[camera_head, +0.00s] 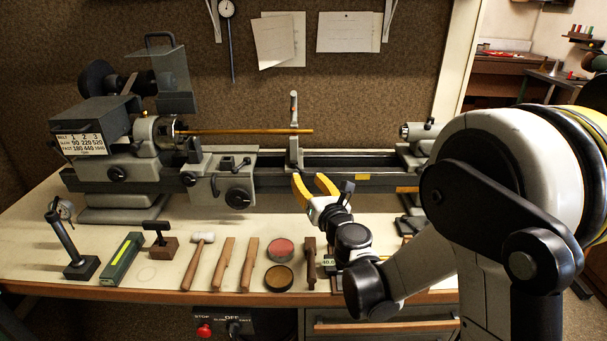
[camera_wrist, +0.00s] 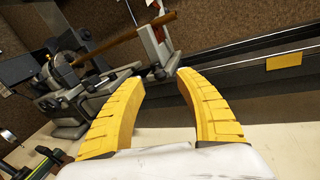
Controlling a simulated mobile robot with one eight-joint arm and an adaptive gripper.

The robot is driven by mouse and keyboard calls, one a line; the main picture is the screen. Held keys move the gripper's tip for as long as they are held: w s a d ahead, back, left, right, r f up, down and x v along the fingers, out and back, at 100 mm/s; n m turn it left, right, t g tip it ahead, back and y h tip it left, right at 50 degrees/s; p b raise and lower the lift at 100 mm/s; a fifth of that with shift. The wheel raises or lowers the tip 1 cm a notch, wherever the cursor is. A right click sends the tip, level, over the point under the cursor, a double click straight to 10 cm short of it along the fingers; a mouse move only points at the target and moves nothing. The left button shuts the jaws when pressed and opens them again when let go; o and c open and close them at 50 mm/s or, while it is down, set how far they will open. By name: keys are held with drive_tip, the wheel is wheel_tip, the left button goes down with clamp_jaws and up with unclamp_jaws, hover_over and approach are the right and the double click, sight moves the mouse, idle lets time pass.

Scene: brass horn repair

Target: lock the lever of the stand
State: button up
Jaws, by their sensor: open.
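The stand (camera_head: 294,140) is a slim grey upright on the lathe bed, near the right end of a brass-coloured rod (camera_head: 245,132). The rod reaches its upper part. In the wrist view the stand (camera_wrist: 153,47) is tilted in the picture, with a small dark part, possibly its lever, low on it. I cannot tell the lever's position. My gripper (camera_head: 309,179) has yellow fingers, spread apart and empty. It is in front of the bed, just below and right of the stand's foot. In the wrist view my gripper (camera_wrist: 160,78) points towards the stand, apart from it.
The lathe headstock (camera_head: 130,145) and carriage (camera_head: 228,180) are left of the stand; the tailstock (camera_head: 415,140) is right. Along the bench front lie a mallet (camera_head: 198,260), wooden strips (camera_head: 223,265), round tins (camera_head: 280,250) and other tools. Bare bench top lies between them and the bed.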

drive_tip(key=v, duration=0.7)
drive_tip(key=shift+s, duration=0.3)
drive_tip(key=shift+d, duration=0.15)
drive_tip(key=s+d+r+m+g+h, duration=0.1)
drive_tip(key=s+d+r+m+h, duration=0.25)
drive_tip(key=d+m, duration=0.5)
drive_tip(key=s+d+r+m+g+h, duration=0.15)
drive_tip(key=d+m+h, duration=0.4)
drive_tip(key=m, duration=0.65)
drive_tip(key=s+f+m+g+y, duration=0.2)
drive_tip(key=s+f+m+g, duration=0.2)
drive_tip(key=s+m, duration=0.4)
drive_tip(key=s+a+f+m+g+y, duration=0.1)
drive_tip(key=s+f+m+g, duration=0.2)
drive_tip(key=s+m, duration=0.5)
drive_tip(key=s, duration=0.6)
drive_tip(key=shift+f+m+g+y, duration=0.35)
drive_tip(key=shift+f+y, duration=0.05)
